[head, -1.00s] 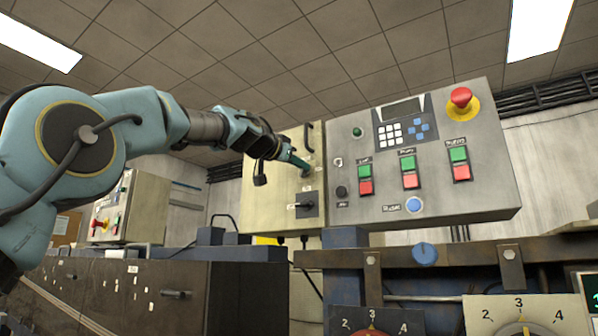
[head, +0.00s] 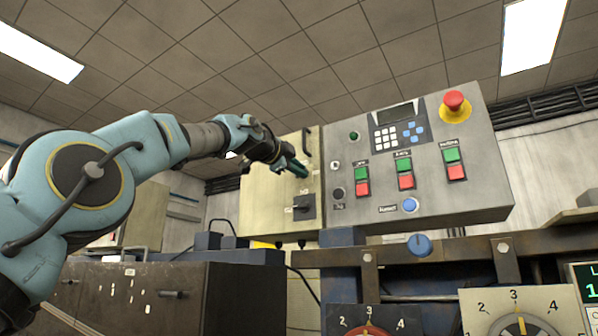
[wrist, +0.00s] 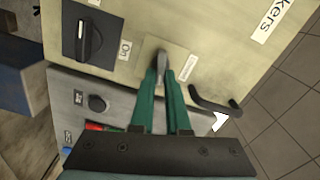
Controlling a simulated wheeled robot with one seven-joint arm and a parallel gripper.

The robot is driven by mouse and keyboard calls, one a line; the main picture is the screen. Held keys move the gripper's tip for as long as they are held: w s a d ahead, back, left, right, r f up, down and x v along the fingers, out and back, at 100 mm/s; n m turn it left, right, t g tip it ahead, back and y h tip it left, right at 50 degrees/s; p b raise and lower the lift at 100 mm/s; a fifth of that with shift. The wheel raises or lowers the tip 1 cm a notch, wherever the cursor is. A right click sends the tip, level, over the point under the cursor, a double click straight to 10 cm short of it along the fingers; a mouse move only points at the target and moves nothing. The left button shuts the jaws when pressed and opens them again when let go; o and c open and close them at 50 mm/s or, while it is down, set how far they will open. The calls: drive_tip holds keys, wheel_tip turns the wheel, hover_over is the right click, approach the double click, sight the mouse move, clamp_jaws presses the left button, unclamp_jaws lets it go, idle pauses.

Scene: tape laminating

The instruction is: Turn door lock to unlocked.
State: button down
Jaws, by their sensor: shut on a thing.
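The door lock (wrist: 162,56) is a small grey turn-piece on a square plate on the beige cabinet door. My gripper (wrist: 160,75) has its two green fingers closed together on it in the wrist view, with the tips at the door face. A small label beside the plate is too blurred to read with certainty. In the head view my gripper (head: 304,171) reaches the beige cabinet (head: 262,205) from the left, and its fingers hide the lock. Whether the lock stands at locked or unlocked cannot be told.
A black rotary switch (wrist: 88,36) marked "On" is near the lock; it shows below my gripper in the head view (head: 304,207). A black door handle (wrist: 214,103) is close to the fingers. A grey control panel (head: 350,215) with buttons stands just right.

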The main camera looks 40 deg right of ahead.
drive_tip(key=shift+f+m, duration=0.2)
drive_tip(key=shift+m, duration=1.3)
drive_tip(key=c, duration=0.9)
unclamp_jaws()
drive_tip(key=b+v, duration=0.7)
drive_tip(key=v, duration=0.3)
drive_tip(key=shift+s+a, duration=0.15)
drive_tip(key=shift+a, duration=0.2)
